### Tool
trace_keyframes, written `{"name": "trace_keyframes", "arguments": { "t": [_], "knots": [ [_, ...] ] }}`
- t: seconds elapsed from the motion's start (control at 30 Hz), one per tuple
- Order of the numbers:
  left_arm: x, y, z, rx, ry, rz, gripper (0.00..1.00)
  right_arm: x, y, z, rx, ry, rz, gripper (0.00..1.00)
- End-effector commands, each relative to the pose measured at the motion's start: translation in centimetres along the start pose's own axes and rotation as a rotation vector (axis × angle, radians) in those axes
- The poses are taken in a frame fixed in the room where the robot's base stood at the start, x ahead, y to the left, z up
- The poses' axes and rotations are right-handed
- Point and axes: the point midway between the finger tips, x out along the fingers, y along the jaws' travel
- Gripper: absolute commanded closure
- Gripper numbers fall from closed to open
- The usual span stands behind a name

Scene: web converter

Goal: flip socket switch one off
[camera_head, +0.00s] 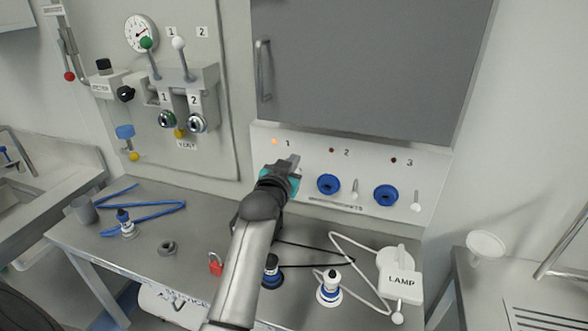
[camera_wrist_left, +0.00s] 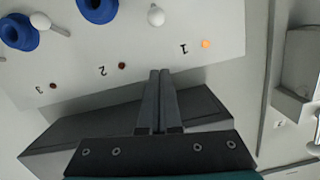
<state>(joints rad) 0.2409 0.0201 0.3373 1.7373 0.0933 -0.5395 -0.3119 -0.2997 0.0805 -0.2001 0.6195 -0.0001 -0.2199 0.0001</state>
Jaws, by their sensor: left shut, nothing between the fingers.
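The wall panel (camera_head: 310,205) carries the numbers 1, 2 and 3. The indicator by number 1 (camera_head: 274,141) glows orange, and it also glows in the wrist view (camera_wrist_left: 206,43). Socket switch one (camera_wrist_left: 156,16) shows in the wrist view as a short lever with a white round end. In the head view it is hidden by my left gripper. My left gripper (camera_head: 292,163) is shut and empty in front of the panel, just below number 1; its closed fingers (camera_wrist_left: 161,75) point at the panel. I cannot tell whether they touch the switch. My right gripper is not in view.
Blue sockets (camera_head: 328,184) (camera_head: 385,195) and the switches beside them sit to the right; indicators 2 (camera_head: 331,150) and 3 (camera_head: 393,160) look dark red. A grey cabinet (camera_head: 370,65) hangs above. The bench below holds a lamp box (camera_head: 398,268), cables and plugs.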

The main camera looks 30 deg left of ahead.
Motion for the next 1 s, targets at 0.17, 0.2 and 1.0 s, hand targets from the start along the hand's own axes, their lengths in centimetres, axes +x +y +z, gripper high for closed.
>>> {"name": "trace_keyframes", "arguments": {
  "t": [0.17, 0.2, 1.0],
  "knots": [
    [2.3, -0.1, 0.0, 0.0, 0.0, 0.0, 1.0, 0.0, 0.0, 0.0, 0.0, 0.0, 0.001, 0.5],
    [2.8, -0.1, -0.1, 0.0, 0.0, 0.0, 1.0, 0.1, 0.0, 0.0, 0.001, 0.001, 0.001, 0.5],
    [3.9, 0.0, 3.9, 0.001, 0.001, 0.0, 1.0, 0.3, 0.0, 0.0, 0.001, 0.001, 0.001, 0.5]
  ]
}}
